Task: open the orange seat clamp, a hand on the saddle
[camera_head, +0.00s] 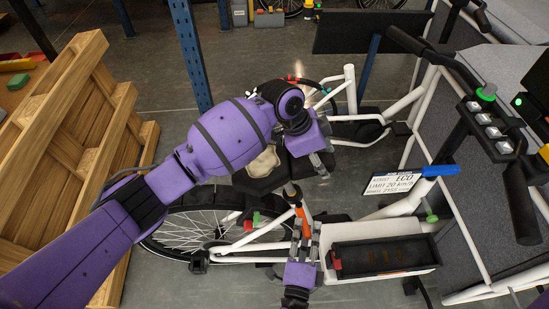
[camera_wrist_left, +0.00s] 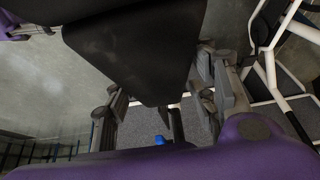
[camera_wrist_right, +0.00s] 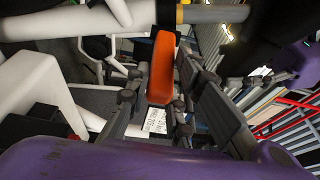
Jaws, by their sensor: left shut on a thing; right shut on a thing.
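The black saddle (camera_head: 260,183) is below my left arm in the head view, partly hidden by it. It fills the upper middle of the left wrist view (camera_wrist_left: 140,50). My left gripper (camera_head: 318,160) is shut on the saddle's narrow end, with a finger on each side. The orange seat clamp (camera_head: 305,216) is on the seat post below the saddle. Its orange lever stands out in the right wrist view (camera_wrist_right: 161,68), between the fingers. My right gripper (camera_head: 303,235) comes from below and is shut on the orange clamp lever.
The white bike frame holds a dark battery box (camera_head: 382,257) right of my right gripper. A sign (camera_head: 397,181) with a blue marker stands near the handlebar. Wooden pallets (camera_head: 70,120) stand at the left, and a blue post (camera_head: 191,55) behind.

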